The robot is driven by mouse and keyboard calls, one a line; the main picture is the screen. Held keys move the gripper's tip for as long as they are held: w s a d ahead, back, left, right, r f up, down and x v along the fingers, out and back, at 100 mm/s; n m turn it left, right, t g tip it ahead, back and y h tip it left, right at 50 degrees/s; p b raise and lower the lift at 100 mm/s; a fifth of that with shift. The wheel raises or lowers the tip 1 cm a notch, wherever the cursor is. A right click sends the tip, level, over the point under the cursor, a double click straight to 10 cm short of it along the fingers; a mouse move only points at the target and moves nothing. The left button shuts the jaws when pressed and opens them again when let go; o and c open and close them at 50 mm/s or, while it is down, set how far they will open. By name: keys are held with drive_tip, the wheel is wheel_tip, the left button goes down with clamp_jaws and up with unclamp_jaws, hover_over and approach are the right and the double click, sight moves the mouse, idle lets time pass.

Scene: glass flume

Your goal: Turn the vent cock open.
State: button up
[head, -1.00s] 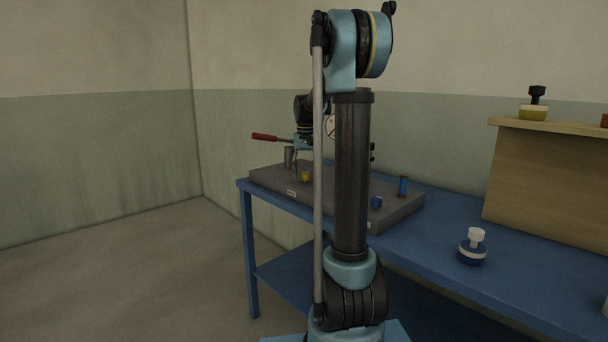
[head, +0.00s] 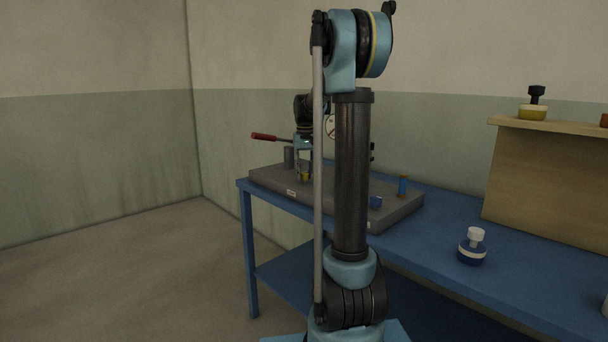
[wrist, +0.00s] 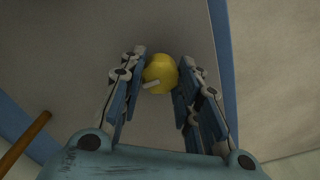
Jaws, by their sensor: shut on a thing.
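The vent cock appears to be the yellow knob (wrist: 160,70) seen from above in the wrist view, with a short pale bar on its lower left side. It also shows in the head view (head: 306,177), low on the grey slab (head: 275,180). My gripper (wrist: 163,64) is shut on the knob, with a finger on either side of it. In the head view my gripper (head: 304,170) reaches down onto the knob and partly hides it. My own arm hides the middle of the slab.
A white-topped blue bottle (head: 473,247) stands on the blue table (head: 430,235).

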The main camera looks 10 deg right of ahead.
sight(305, 173)
drive_tip(key=o, duration=1.1)
wheel_tip(305, 173, up, 12)
drive_tip(key=shift+f, duration=0.1)
idle(0.4)
drive_tip(key=s+f, duration=0.9)
drive_tip(key=s, duration=0.4)
drive_tip(key=s+f+t, duration=0.1)
drive_tip(key=s+f, duration=0.8)
drive_tip(key=s, duration=0.4)
drive_tip(key=s+f+t, duration=0.1)
drive_tip(key=s+f, duration=0.8)
drive_tip(key=s, duration=0.4)
drive_tip(key=shift+a+f, duration=0.15)
drive_tip(key=shift+f, duration=0.1)
